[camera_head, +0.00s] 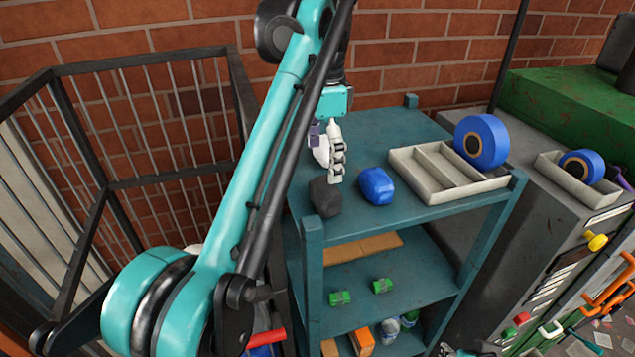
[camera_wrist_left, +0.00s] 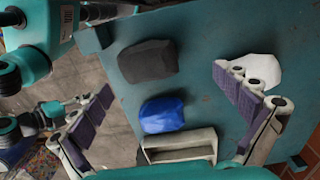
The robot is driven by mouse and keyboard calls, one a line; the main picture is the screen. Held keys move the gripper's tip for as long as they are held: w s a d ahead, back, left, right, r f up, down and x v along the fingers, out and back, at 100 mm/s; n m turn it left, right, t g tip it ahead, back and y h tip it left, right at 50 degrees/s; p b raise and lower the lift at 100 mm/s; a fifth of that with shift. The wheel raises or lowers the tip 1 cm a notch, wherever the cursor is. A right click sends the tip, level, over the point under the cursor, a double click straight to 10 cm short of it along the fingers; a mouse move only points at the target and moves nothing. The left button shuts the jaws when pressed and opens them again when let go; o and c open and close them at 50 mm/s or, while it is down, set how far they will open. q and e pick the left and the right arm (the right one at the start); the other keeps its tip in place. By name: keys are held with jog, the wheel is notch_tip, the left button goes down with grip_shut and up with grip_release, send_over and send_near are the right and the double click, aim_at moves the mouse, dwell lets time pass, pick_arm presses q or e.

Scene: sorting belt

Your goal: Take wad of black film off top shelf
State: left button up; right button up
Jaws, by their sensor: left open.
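The wad of black film (camera_head: 325,197) lies on the top of the teal shelf unit (camera_head: 425,135), near its front left corner. It also shows in the left wrist view (camera_wrist_left: 148,62), between the spread fingers but beyond them. My left gripper (camera_head: 331,160) is open and empty, above the shelf top and just behind the black wad in the head view. A blue wad (camera_head: 377,186) lies to the right of the black one. A white wad (camera_head: 321,154) is partly hidden behind my left gripper. A little of what seems my right gripper (camera_head: 466,351) shows at the bottom edge.
A grey divided tray (camera_head: 430,190) stands right of the blue wad, with a blue roll (camera_head: 482,141) at its back right. Corner posts rise above the shelf top. Lower shelves hold green blocks (camera_head: 340,298). A metal cage (camera_head: 147,184) stands left and a brick wall behind.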

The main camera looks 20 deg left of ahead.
aim_at(324, 182)
pick_arm(q)
jog(key=shift+s+d+f, duration=0.35)
jog(key=shift+s, duration=0.2)
jog(key=shift+s+d+f, duration=0.35)
jog(key=shift+s, duration=0.2)
jog(key=shift+s+f, duration=0.1)
jog(key=shift+f, duration=0.2)
jog(key=f, duration=0.2)
jog(key=w+a+f+p, duration=0.1)
jog(key=shift+w+f, duration=0.1)
jog(key=shift+f, duration=0.25)
jog(key=shift+d+f, duration=0.1)
jog(key=shift+f, duration=0.25)
jog(key=shift+s+d, duration=0.25)
jog(key=shift+s, duration=0.2)
jog(key=shift+w+a+f, duration=0.15)
jog(key=shift+w, duration=0.15)
jog(key=c, duration=0.8)
jog(key=shift+s, duration=0.1)
pick_arm(e)
jog(key=shift+s+d+r, duration=0.35)
jog(key=shift+s+r, duration=0.25)
jog(key=shift+r, duration=0.05)
